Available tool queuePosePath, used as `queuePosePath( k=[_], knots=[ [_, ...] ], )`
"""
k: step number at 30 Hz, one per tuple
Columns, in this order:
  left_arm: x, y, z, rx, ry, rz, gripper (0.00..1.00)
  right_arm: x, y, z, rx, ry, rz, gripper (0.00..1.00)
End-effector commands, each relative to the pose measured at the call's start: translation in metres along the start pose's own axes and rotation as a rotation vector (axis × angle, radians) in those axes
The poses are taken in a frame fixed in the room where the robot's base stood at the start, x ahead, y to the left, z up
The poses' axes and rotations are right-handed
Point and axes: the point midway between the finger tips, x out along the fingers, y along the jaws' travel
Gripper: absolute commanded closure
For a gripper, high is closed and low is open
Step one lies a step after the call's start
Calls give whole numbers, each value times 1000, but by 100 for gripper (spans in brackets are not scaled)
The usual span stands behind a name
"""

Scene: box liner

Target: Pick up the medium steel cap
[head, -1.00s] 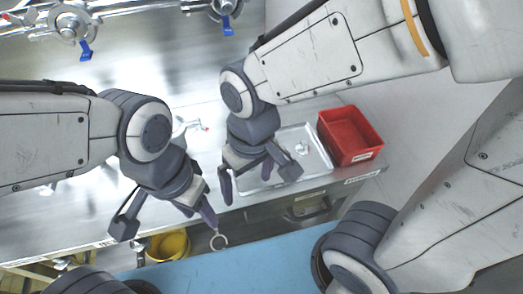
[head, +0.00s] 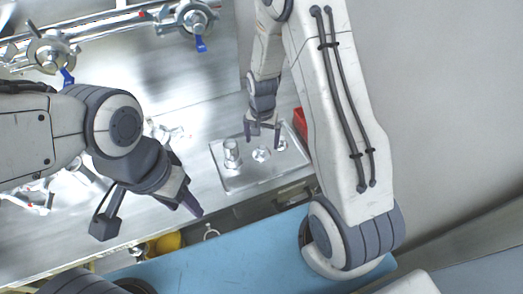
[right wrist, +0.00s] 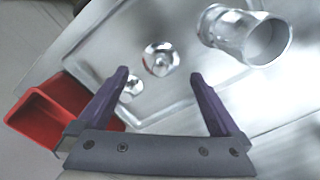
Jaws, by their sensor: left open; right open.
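A steel tray (head: 222,178) on the counter holds several shiny steel pieces. The middle-sized one, a round flanged cap (head: 261,154), lies near the tray's middle; it also shows in the right wrist view (right wrist: 161,59). A smaller steel piece (right wrist: 132,87) lies beside it, and a tall steel cylinder (head: 232,152) is on its other side. My right gripper (head: 262,141) is open and empty above the tray, fingers pointing toward the cap; in the right wrist view the cap lies just beyond and between its fingertips (right wrist: 160,74). My left gripper (head: 150,220) is open and empty over the counter's front edge.
A red bin (right wrist: 50,110) stands beside the tray, mostly hidden by my right arm in the head view. Pipes with blue-handled valves (head: 201,42) run along the back. Steel fittings (head: 160,130) lie left on the counter. A yellow bucket (head: 166,243) is below the counter.

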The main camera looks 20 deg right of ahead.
Motion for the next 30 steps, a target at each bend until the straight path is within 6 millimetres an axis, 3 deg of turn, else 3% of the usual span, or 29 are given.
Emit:
queuePosePath(
  k=[5,15,24,26,30],
  knots=[
    [-7,0,0,0,0,0,50,10,0,0,-1,-2,2,0],
    [-23,2,-1,-1,0,0,50,50,-1,-3,-2,-2,1,0],
    [-23,2,-1,0,0,0,50,55,-2,-4,-2,0,0,0],
    [-23,2,-1,0,0,0,50,54,-2,-4,-2,0,0,19],
    [-23,2,-1,0,0,0,50,55,-2,-3,-2,0,0,73]
  ],
)
